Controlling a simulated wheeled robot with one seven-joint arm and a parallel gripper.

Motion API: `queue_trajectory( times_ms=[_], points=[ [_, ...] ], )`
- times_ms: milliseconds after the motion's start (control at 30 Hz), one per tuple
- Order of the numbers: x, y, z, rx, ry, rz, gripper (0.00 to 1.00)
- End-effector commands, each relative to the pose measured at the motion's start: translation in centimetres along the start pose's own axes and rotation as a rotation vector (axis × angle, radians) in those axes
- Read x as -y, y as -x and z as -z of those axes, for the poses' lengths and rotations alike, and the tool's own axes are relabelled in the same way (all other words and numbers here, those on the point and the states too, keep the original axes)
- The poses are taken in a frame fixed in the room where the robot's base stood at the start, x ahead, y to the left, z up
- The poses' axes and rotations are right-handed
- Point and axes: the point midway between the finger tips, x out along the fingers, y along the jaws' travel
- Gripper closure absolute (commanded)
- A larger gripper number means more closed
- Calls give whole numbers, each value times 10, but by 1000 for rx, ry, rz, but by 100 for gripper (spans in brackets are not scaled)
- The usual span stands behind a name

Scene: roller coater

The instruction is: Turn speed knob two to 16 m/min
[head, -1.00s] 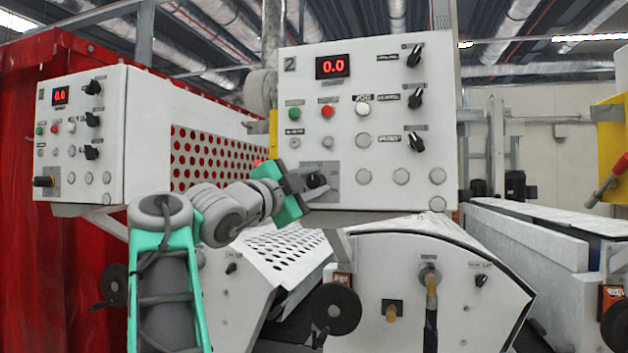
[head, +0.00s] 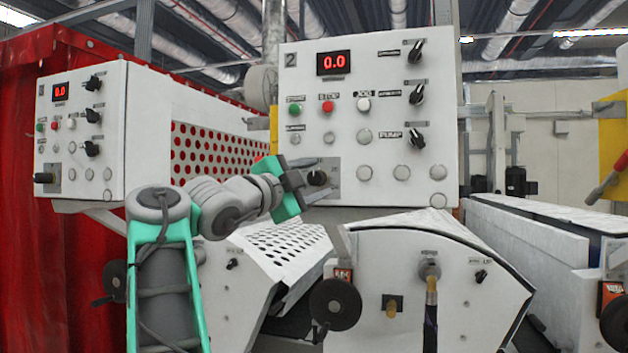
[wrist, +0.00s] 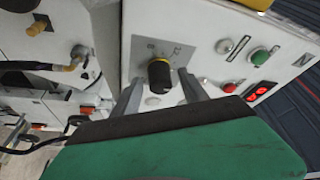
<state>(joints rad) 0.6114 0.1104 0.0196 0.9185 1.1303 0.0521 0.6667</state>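The panel marked 2 (head: 400,65) faces me in the head view. Its red display (head: 333,63) reads 0.0. The black speed knob (head: 317,178) sits at the panel's lower left; it also shows in the wrist view (wrist: 158,76), with a yellow ring at its base and scale marks beside it. My gripper (head: 318,180) is at this knob, one finger above and one below it in the head view. In the wrist view my gripper (wrist: 160,78) has its fingers apart on both sides of the knob, with gaps visible. Contact is not seen. The knob's exact pointer setting is unclear.
A similar panel (head: 82,130) with its own 0.0 display stands at the left. Buttons and black selector switches (head: 416,95) fill panel 2 above and right of my gripper. A perforated guard (head: 280,245) and a machine housing (head: 430,270) lie below.

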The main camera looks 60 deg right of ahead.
Motion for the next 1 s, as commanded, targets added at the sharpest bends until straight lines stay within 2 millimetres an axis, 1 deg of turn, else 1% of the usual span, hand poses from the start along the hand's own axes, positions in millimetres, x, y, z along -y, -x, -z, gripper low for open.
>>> queue_trajectory(
  times_ms=[167, 267, 367, 500, 633, 733, 1000],
  points=[
    [1, 0, 1, -1, -1, 1, 49],
    [0, 5, 0, 0, -2, 2, 49],
    [-1, 21, -2, 3, -2, 3, 49],
    [-1, 52, -2, 5, -3, 4, 49],
    [0, 72, -2, 3, -1, 3, 49],
    [0, 78, 0, 1, -1, 1, 49],
    [0, 78, 0, -1, -1, 1, 49]
  ],
)
